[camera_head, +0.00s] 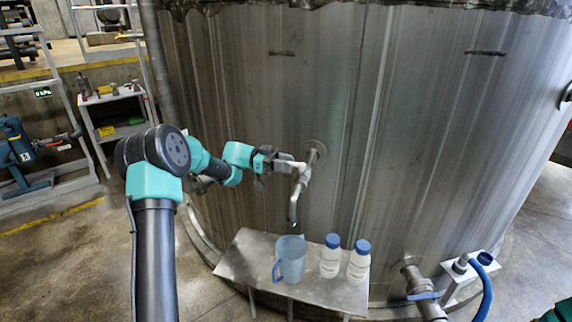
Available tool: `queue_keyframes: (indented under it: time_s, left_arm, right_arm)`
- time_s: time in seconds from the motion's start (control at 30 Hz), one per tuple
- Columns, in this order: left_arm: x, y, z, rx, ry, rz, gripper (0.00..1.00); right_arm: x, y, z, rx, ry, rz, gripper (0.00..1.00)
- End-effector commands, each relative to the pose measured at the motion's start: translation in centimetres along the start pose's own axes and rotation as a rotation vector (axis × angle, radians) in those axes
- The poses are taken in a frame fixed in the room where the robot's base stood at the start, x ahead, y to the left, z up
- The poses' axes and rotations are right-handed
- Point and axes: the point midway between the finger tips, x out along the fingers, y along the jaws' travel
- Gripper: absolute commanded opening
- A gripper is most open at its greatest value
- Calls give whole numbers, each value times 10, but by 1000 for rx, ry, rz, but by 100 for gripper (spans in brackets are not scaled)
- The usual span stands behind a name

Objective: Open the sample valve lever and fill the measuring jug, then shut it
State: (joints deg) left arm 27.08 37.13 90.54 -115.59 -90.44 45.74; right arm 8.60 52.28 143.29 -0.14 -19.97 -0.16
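The sample valve (301,180) sticks out of the big steel tank, with a spout that bends downward. My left gripper (285,166) is at the valve's upper part, where the lever would be. Its fingers overlap the valve and hide the lever, so I cannot tell whether they are shut on it. The blue translucent measuring jug (291,260) stands upright on a small metal shelf (240,262), below the spout, with its handle to the left. A small dark spot shows just under the spout tip. The jug's fill level is unclear. My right gripper is out of view.
Two white bottles with blue caps, one (330,258) nearer the jug and one (359,262) farther right, stand on the shelf. A larger pipe valve (420,290) and a blue hose (484,290) are at lower right. The tank wall (420,130) fills the background.

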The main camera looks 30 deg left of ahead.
Motion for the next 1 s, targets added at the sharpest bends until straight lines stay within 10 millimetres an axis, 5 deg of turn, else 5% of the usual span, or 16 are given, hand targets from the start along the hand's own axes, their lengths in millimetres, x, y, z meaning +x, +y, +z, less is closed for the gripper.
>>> queue_keyframes:
  time_s: [0.17,0.57,1.0]
  left_arm:
    - [0,0,0,0,0,0,45]
    - [-9,0,1,0,-1,-3,45]
    - [-83,0,1,1,-2,-4,45]
  right_arm:
    - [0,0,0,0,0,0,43]
    - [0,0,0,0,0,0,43]
    - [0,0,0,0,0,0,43]
